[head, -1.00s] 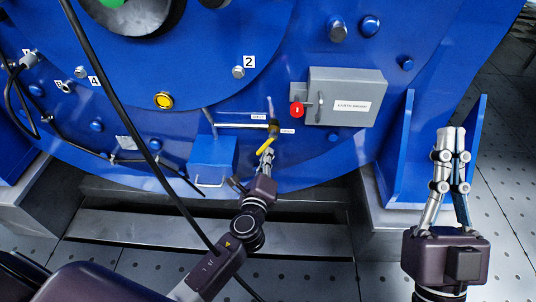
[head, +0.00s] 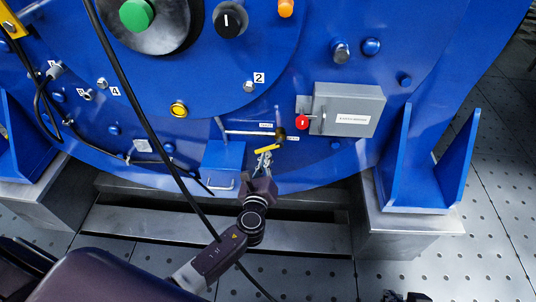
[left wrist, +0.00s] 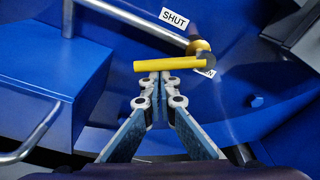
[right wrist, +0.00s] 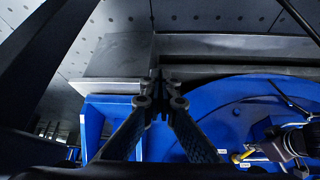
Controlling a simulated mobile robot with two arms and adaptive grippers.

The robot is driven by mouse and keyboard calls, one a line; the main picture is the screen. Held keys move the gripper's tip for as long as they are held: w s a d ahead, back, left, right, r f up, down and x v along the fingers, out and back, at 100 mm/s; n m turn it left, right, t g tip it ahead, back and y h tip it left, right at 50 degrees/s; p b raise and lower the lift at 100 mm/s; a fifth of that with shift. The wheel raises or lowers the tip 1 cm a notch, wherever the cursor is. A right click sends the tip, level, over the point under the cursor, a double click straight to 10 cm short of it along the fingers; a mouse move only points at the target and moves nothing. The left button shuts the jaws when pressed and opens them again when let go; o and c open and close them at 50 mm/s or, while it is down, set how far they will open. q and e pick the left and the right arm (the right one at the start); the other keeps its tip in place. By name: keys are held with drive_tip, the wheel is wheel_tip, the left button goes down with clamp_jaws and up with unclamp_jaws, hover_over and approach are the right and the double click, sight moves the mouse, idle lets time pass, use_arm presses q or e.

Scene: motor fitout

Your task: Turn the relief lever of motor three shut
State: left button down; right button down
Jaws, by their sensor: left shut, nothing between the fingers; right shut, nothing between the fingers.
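The yellow relief lever (head: 267,149) sits on a small valve at the end of a metal pipe on the blue motor. In the left wrist view the lever (left wrist: 165,64) lies nearly level, reaching left from its pivot. A SHUT label (left wrist: 174,19) is above it; another label (left wrist: 206,72), partly hidden, is by the pivot. My left gripper (left wrist: 160,76) is shut and empty, its tips just below the lever's middle; I cannot tell whether they touch. My right gripper (right wrist: 165,76) is shut and empty, away from the lever; in the head view only a sliver shows.
A blue box (head: 222,166) with a handle is left of the lever. A grey earth-switch cabinet (head: 349,110) with a red knob (head: 302,122) is to the right. A black cable (head: 150,150) hangs across the head view. A blue bracket (head: 425,165) stands at right.

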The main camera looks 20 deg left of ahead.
drive_tip(key=s+d+g+p, duration=0.2)
drive_tip(key=s+g+p, duration=0.1)
drive_tip(key=s, duration=0.3)
use_arm(q)
drive_tip(key=shift+s+a+r+m+y+p, duration=0.1)
drive_tip(key=shift+a+r+m+y+p, duration=0.2)
drive_tip(key=shift+r+m+p, duration=0.5)
drive_tip(key=shift+s+a+r+m+y+p, duration=0.1)
drive_tip(key=shift+a+r+m+p, duration=0.35)
drive_tip(key=shift+m, duration=0.65)
use_arm(e)
drive_tip(key=s+x, duration=0.1)
drive_tip(key=x, duration=0.9)
drive_tip(key=shift+f+h, duration=0.3)
drive_tip(key=shift+f, duration=0.3)
drive_tip(key=shift+s, duration=0.1)
use_arm(q)
drive_tip(key=shift+s, duration=0.1)
drive_tip(key=v, duration=1.1)
drive_tip(key=shift+s+d+r, duration=0.2)
drive_tip(key=shift+s+d, duration=0.05)
drive_tip(key=shift+s, duration=0.1)
